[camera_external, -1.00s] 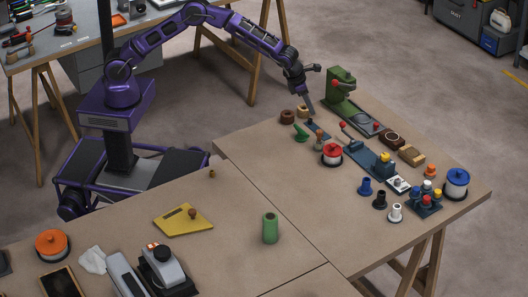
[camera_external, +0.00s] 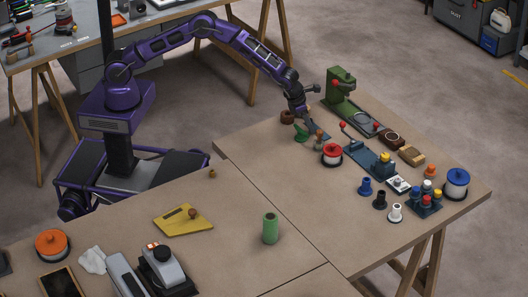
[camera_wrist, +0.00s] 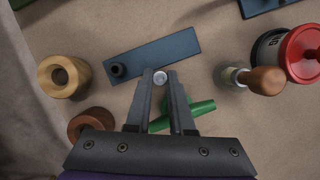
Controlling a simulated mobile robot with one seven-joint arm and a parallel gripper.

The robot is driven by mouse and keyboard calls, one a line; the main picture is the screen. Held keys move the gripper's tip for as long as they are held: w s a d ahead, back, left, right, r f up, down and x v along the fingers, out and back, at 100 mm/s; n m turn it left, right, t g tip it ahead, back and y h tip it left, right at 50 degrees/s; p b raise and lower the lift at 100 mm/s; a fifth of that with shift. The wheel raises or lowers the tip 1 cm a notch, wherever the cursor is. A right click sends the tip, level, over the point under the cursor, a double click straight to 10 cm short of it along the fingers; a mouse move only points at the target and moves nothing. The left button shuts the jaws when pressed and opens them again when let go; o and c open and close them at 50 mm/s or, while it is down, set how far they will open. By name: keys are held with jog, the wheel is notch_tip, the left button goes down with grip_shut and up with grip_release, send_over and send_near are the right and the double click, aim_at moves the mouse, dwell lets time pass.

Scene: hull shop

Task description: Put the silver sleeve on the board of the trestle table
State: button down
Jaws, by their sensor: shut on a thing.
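The silver sleeve (camera_wrist: 160,77) is a small, round metal piece seen end-on between my fingertips in the wrist view. My gripper (camera_wrist: 161,85) is shut on it. In the external view my gripper (camera_external: 303,114) points down at the far end of the trestle table; the sleeve is too small to make out there. In the wrist view the sleeve appears just beside the near edge of a blue-grey plate (camera_wrist: 165,52). I cannot tell its height above the board.
A black peg (camera_wrist: 118,70) stands at the plate's left end. Around it are a wooden ring (camera_wrist: 64,76), a brown ring (camera_wrist: 91,123), a green tool (camera_wrist: 182,116), a brown-knobbed piece (camera_wrist: 262,80) and a red spool (camera_wrist: 303,52). A green machine (camera_external: 341,88) stands behind.

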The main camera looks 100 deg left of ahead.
jog(key=shift+f, duration=0.1)
jog(key=c, duration=0.8)
grip_release()
jog(key=shift+r, duration=0.25)
jog(key=p+v, duration=0.1)
jog(key=v, duration=1)
jog(key=shift+s+d+r, duration=0.1)
jog(key=shift+s+r, duration=0.05)
jog(key=shift+r, duration=0.2)
